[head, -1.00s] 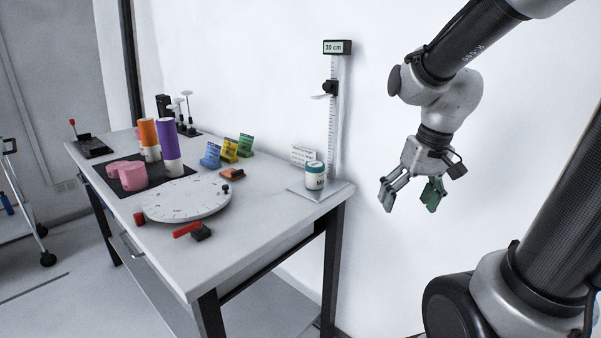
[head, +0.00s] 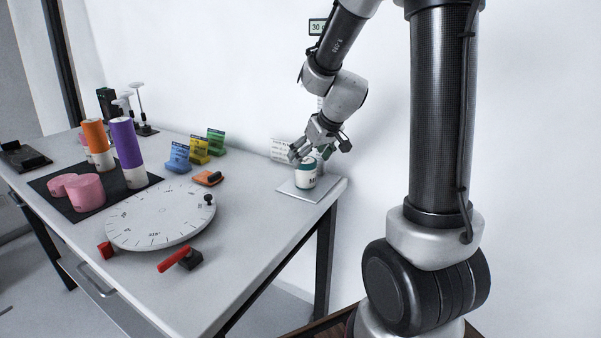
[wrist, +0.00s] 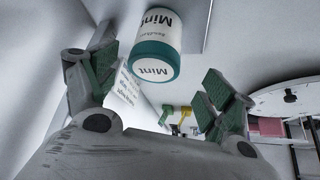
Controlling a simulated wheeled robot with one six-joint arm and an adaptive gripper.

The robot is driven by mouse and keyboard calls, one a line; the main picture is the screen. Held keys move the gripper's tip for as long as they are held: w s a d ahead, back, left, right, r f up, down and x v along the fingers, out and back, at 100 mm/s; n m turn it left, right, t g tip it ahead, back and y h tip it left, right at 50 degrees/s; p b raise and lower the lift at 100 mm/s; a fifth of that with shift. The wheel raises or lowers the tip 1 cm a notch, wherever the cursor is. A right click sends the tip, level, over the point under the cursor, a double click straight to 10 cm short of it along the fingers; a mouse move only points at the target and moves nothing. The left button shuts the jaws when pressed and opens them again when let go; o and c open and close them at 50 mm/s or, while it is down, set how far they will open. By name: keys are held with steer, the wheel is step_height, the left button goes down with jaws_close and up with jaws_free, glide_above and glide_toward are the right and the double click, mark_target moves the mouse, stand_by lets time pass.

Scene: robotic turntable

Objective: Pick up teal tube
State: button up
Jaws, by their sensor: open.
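The teal tube (head: 306,176) is a short white container with a teal lid and the word "Mint" on its label. In the wrist view the tube (wrist: 157,45) lies ahead of my gripper, upper middle. My gripper (head: 311,156) is just above and beside the tube in the head view. In the wrist view my gripper (wrist: 158,85) has its two green-padded fingers wide apart with nothing between them.
A white turntable (head: 150,222) with a red-handled lever (head: 178,257) stands left of the plate. Purple (head: 127,144) and orange (head: 94,136) tubes and pink pieces (head: 86,192) stand farther left. A height gauge display (head: 317,27) is behind my arm. A small white sign (head: 281,149) stands behind the tube.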

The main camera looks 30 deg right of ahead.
steer(key=shift+w+f, duration=0.25)
steer(key=shift+f, duration=0.05)
steer(key=x, duration=0.7)
steer(key=shift+w+d, duration=0.25)
steer(key=shift+r, duration=0.1)
steer(key=c, duration=1.2)
